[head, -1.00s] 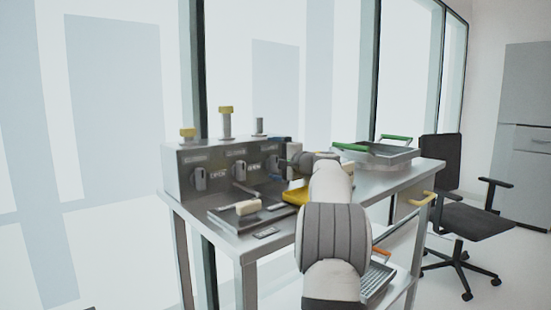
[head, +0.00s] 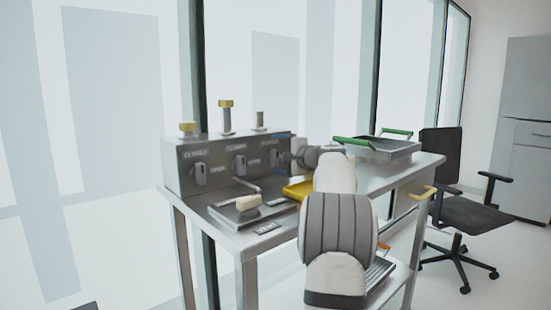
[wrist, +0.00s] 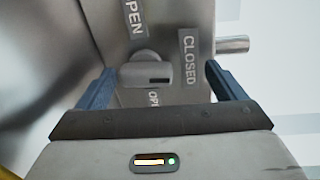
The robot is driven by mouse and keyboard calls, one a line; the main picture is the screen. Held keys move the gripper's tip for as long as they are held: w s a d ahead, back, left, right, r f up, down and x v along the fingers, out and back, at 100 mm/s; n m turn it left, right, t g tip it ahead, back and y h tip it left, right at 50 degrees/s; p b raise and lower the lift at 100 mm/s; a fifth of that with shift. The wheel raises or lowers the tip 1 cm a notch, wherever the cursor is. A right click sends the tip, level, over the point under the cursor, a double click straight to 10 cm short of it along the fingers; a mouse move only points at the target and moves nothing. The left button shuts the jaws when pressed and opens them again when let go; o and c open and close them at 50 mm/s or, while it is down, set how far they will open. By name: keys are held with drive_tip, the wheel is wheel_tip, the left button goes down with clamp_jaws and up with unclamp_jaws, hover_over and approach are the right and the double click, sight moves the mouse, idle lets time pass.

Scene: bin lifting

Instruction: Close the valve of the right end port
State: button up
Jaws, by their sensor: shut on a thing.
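The grey metal valve box (head: 183,160) stands at the back left of the bench, its front carrying a row of dark valve handles, such as the left one (head: 199,174) and the middle one (head: 240,165). My gripper (head: 287,156) is at the right end of the box and hides the right end port there. In the wrist view, the right end valve handle (wrist: 146,74) lies crosswise between the blue fingers of my gripper (wrist: 160,78), which is shut on it.
A tray with a pale block (head: 248,202) and a yellow bin (head: 300,190) are on the bench (head: 240,240) in front of the box. A grey bin with green handles (head: 385,149) stands at the right. A black chair (head: 440,160) is beside the bench.

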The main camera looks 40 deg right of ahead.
sight(276, 152)
drive_tip(key=s, duration=0.1)
drive_tip(key=s+r+b, duration=0.1)
drive_tip(key=s, duration=0.1)
drive_tip(key=shift+r, duration=0.15)
drive_tip(key=shift+s+d+f, duration=0.1)
drive_tip(key=shift+f, duration=0.1)
drive_tip(key=shift+s+b, duration=0.3)
drive_tip(key=shift+b, duration=0.05)
drive_tip(key=shift+s+d+f+b, duration=0.1)
drive_tip(key=shift+s+b, duration=0.7)
drive_tip(key=shift+s, duration=1.05)
